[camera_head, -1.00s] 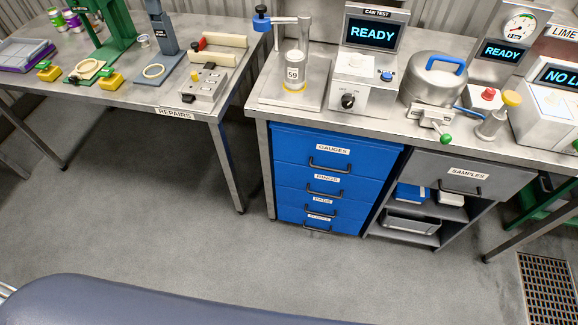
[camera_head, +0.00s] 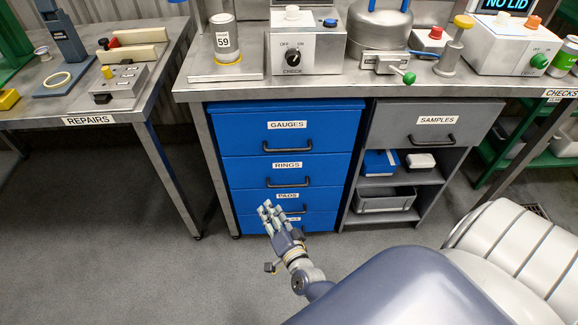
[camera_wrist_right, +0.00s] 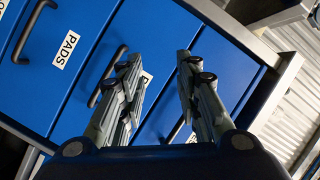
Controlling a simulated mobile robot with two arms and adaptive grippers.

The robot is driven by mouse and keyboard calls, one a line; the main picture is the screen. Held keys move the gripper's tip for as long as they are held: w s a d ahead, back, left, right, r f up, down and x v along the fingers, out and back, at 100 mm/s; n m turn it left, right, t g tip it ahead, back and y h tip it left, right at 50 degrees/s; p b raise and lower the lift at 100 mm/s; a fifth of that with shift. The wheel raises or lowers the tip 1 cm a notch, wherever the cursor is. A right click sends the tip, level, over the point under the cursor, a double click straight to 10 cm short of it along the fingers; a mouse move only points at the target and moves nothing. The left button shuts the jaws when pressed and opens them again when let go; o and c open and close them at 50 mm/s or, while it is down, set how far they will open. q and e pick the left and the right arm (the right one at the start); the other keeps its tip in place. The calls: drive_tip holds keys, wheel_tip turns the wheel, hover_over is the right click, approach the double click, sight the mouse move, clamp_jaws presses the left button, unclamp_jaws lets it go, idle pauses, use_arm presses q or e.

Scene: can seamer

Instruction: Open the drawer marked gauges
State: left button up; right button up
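The blue gauges drawer (camera_head: 240,140) is the top one of the blue drawer unit in the head view, and it looks shut. Its dark bar handle (camera_head: 287,149) sits below the white GAUGES label (camera_head: 287,125). My right gripper (camera_head: 266,207) is low in front of the lower drawers, near the pads drawer (camera_head: 250,202), well below the gauges handle. In the right wrist view its fingers (camera_wrist_right: 160,65) are spread apart with only blue drawer fronts behind the gap. The pads label (camera_wrist_right: 63,50) shows there at the left. My left gripper is out of view.
The rings drawer (camera_head: 240,172) lies between gauges and pads. A grey samples drawer (camera_head: 390,125) and open shelves stand right of the unit. The metal bench top (camera_head: 200,92) overhangs the drawers. The repairs table (camera_head: 60,107) stands left. Floor in front is free.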

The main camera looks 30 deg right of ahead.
drive_tip(key=w+d+r+m+t+h+b, duration=0.1)
drive_tip(key=w+d+r+m+h+b, duration=0.15)
drive_tip(key=d+r+m+b, duration=0.2)
drive_tip(key=m+h+b, duration=0.3)
drive_tip(key=m+h, duration=0.3)
drive_tip(key=m, duration=0.1)
approach(290, 150)
drive_tip(key=shift+y, duration=0.25)
drive_tip(key=x, duration=1)
drive_tip(key=shift+w+d+f+b, duration=0.15)
drive_tip(key=shift+d+f+b, duration=0.05)
drive_tip(key=shift+b, duration=0.15)
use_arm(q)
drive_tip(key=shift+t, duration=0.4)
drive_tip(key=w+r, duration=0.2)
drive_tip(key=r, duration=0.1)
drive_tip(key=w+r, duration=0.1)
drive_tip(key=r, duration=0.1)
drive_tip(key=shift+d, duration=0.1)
use_arm(e)
clamp_jaws()
